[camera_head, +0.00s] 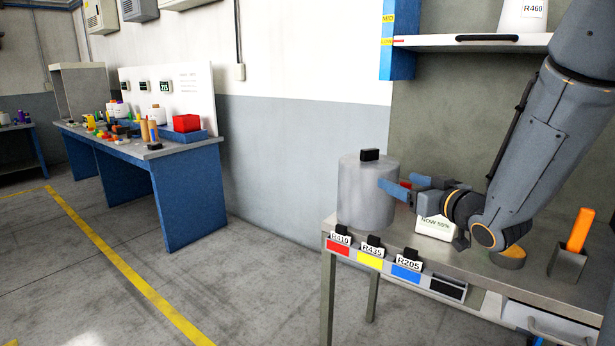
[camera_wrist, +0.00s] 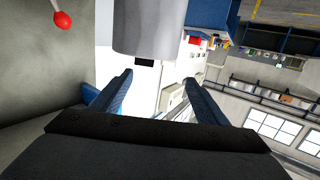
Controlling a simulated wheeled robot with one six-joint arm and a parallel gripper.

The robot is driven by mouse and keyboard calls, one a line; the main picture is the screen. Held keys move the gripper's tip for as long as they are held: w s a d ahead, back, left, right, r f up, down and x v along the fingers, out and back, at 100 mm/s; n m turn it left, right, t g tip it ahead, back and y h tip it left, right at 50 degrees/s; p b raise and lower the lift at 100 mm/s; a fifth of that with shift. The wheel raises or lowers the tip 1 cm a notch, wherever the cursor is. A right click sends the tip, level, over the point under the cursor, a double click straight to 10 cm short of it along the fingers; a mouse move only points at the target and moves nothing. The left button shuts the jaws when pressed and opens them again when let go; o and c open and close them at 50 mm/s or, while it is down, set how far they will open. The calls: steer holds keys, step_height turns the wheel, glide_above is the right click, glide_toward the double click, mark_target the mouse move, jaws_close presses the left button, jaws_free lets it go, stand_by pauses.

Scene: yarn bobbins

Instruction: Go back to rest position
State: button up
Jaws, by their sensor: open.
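My gripper (camera_head: 390,188) is at the right of the head view, with blue fingers pointing left beside a grey cylindrical container (camera_head: 362,200). The container stands upright on the near table and has a small black block on its top. In the wrist view my gripper (camera_wrist: 158,95) shows two blue fingers spread apart with nothing between them. The grey container (camera_wrist: 148,28) shows beyond the fingertips in that view. Whether a fingertip touches the container I cannot tell.
The near table (camera_head: 322,232) holds labelled colour tags along its front, a white card (camera_head: 436,226) and an orange stick in a holder (camera_head: 580,230). A shelf (camera_head: 470,41) hangs above. A blue workbench (camera_head: 185,200) with assorted items stands at left. The floor between is clear.

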steer(key=s+d+f+m+g+h, duration=0.25)
steer(key=s+f+g+h, duration=0.45)
steer(key=f, duration=0.5)
steer(key=s+a+f+g, duration=0.2)
steer(key=s, duration=0.5)
steer(key=s+a+f+m+g, duration=0.1)
steer(key=s+a+f+g, duration=0.1)
steer(key=s, duration=0.5)
steer(key=s+a+f+g+y, duration=0.1)
steer(key=s+a+f+g, duration=0.1)
steer(key=s, duration=0.5)
steer(key=shift+a+f+m+g, duration=0.2)
steer(key=shift+f+m+g, duration=0.25)
steer(key=shift+g, duration=0.55)
